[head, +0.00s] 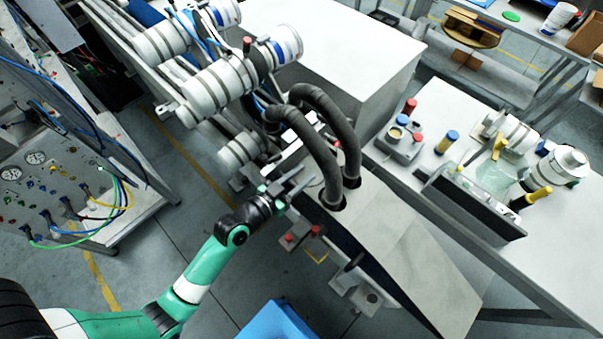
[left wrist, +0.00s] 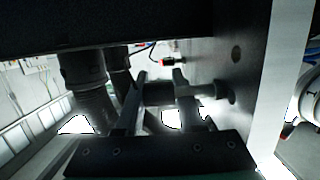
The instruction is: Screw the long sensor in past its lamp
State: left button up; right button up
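My left gripper (head: 293,190) is beside the machine's plates, left of the two thick black hoses in the head view. In the left wrist view its two fingers (left wrist: 158,82) stand apart. A dark horizontal cylinder (left wrist: 158,94) shows in the gap and runs right towards a dark plate; I cannot tell whether the fingers touch it. A small dark fitting with a red end (left wrist: 176,61) and a thin cable sits beyond the fingertips, near the plate. I cannot tell which part is the long sensor or its lamp. My right gripper is not in view.
The dark plate (left wrist: 235,55) stands close on the right of the fingers, and a dark beam (left wrist: 60,25) crosses above. Thick black hoses (head: 322,150) arch beside my left gripper. A red-button box (head: 298,236) is below it. A bench (head: 420,150) with fittings stands right.

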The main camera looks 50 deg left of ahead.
pick_arm(q)
jog(key=o, duration=0.3)
jog(key=shift+s, duration=0.1)
jog(key=b+v, duration=0.1)
jog(key=v, duration=1)
jog(key=shift+s+b, duration=0.25)
jog(key=shift+b, duration=0.15)
jog(key=shift+r, duration=0.1)
